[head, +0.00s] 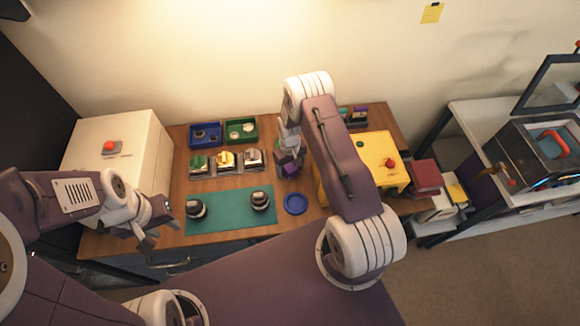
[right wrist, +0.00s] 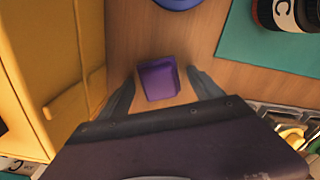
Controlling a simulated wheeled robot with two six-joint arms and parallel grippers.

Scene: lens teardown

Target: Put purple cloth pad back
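The purple cloth pad (right wrist: 157,80) lies on the wooden table, between the two fingers of my right gripper (right wrist: 162,77) in the right wrist view. A gap shows on each side of it, so the gripper is open around it and not closed on it. In the head view the purple pad (head: 291,170) shows just below my right gripper (head: 287,158), partly hidden by it. My left gripper (head: 157,226) is open and empty near the table's left front, left of the green mat (head: 230,213).
A yellow box (head: 378,150) with a red button stands just right of the right gripper. A blue round dish (head: 296,204) lies in front. Lens parts stand on the mat. Blue (head: 194,144) and green (head: 230,142) bins are behind. A white box (head: 118,150) stands at left.

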